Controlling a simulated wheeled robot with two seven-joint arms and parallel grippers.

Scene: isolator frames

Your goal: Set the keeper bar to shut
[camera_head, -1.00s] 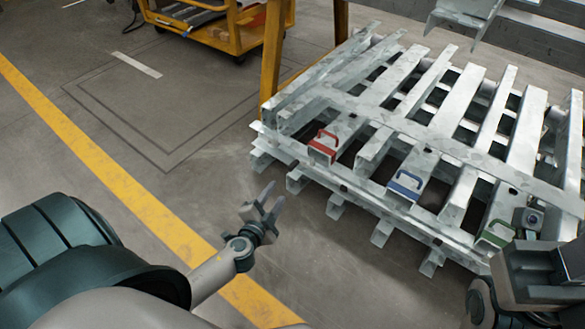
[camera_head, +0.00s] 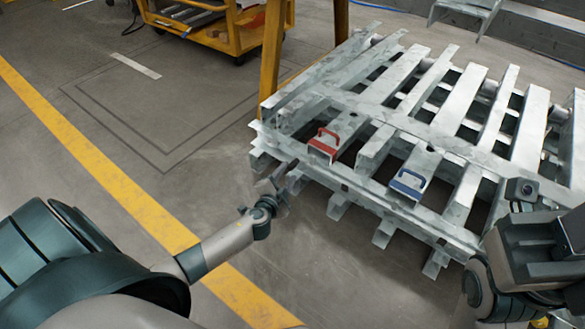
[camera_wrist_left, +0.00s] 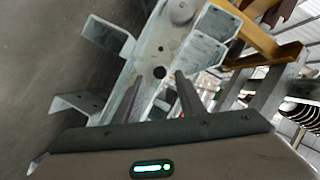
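Red (camera_head: 324,146) and blue (camera_head: 407,184) handled blocks sit along the near edge of a grey metal slatted frame (camera_head: 440,125). I cannot tell which part is the keeper bar. My left gripper (camera_head: 281,178) is just off the frame's near left corner, below and left of the red handle. In the left wrist view its two fingers (camera_wrist_left: 160,85) stand apart with nothing held, pointing at a metal beam with round holes (camera_wrist_left: 150,60). My right wrist (camera_head: 535,250) is at the lower right, over the frame's near right end; its fingers cannot be made out.
A yellow cart (camera_head: 215,30) stands at the back left. A yellow post (camera_head: 273,60) rises by the frame's left corner. Grey floor with a yellow line (camera_head: 110,185) lies open to the left. More metal beams (camera_head: 540,35) are at the back right.

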